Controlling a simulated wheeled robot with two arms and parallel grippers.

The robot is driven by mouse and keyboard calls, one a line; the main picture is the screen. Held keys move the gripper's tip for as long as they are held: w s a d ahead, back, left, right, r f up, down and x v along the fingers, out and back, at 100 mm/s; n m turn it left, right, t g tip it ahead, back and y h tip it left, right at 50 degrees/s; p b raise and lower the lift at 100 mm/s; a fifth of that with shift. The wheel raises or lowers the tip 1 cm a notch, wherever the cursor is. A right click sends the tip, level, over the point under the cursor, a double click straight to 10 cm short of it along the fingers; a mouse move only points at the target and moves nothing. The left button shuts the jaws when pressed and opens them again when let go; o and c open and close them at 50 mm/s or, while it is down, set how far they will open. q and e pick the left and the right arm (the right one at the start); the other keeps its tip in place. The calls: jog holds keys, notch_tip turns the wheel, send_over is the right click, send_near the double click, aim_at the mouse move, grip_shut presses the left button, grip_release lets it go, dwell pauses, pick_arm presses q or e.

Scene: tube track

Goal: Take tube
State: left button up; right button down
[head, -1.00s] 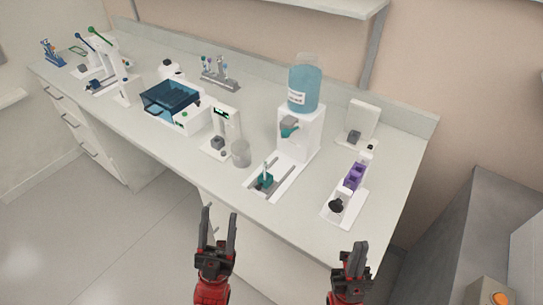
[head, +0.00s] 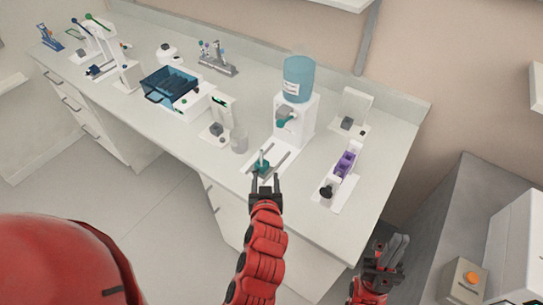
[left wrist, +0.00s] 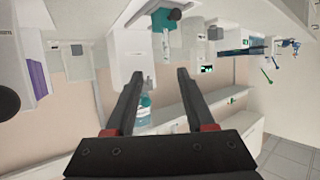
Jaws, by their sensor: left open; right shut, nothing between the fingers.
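A small tube (head: 262,156) stands upright in a teal holder (head: 264,165) on the white track plate in front of the water dispenser. In the left wrist view the teal holder (left wrist: 161,30) is near the top middle, beyond the fingertips. My left gripper (head: 265,178) is open and empty at the front edge of that plate, just short of the holder. Its fingers also show in the left wrist view (left wrist: 158,75), spread apart with nothing between them. My right gripper (head: 395,244) is shut and empty, low at the right, away from the counter.
The dispenser (head: 293,120) with a blue bottle (head: 298,78) stands behind the plate. A purple rack device (head: 346,163) is to the right.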

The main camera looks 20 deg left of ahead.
aim_at(261, 152)
pick_arm(q)
jog(key=x, duration=1.1)
jog(key=shift+s+a+r, duration=0.1)
jog(key=shift+a, duration=0.1)
jog(key=shift+w+a+f, duration=0.1)
jog(key=shift+w+f, duration=0.25)
jog(key=shift+w, duration=0.15)
jog(key=shift+w+a+p, duration=0.2)
jog(key=shift+w+p, duration=0.1)
jog(key=shift+p, duration=0.25)
jog(key=p+x, duration=0.2)
jog(key=x, duration=0.1)
jog(key=shift+w+a+f, duration=0.2)
jog(key=shift+a, duration=0.25)
jog(key=shift+w+f+p, duration=0.3)
jog(key=shift+w+p, duration=0.05)
jog(key=shift+w, duration=0.05)
